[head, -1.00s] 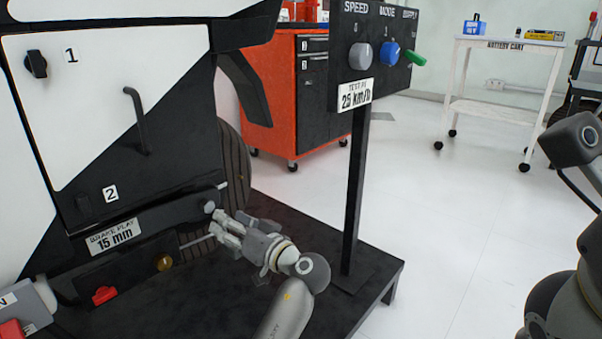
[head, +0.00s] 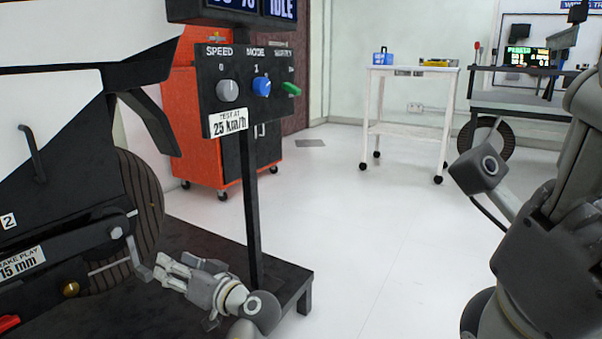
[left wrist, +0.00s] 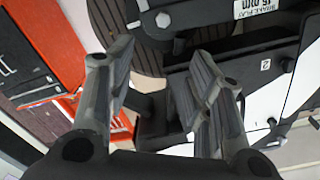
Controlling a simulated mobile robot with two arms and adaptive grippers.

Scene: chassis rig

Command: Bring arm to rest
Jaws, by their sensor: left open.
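My left gripper (head: 168,267) is low at the left in the head view, beside the chassis rig's wheel (head: 140,200) and the lever end of the brake linkage (head: 72,243). Its fingers point left toward the rod there. In the left wrist view the gripper (left wrist: 163,75) has its fingers spread, with nothing between them. The linkage and the "15 mm" label show beyond the fingers; I cannot tell whether they touch anything. My right arm (head: 550,245) stands raised at the right of the head view; its gripper fingers are not visible.
A control post with a panel (head: 207,100) of grey, blue and green controls rises from the black platform (head: 290,283), just behind the left gripper. A display above reads IDLE. An orange cabinet (head: 190,125) and white cart (head: 411,100) stand behind. The middle floor is clear.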

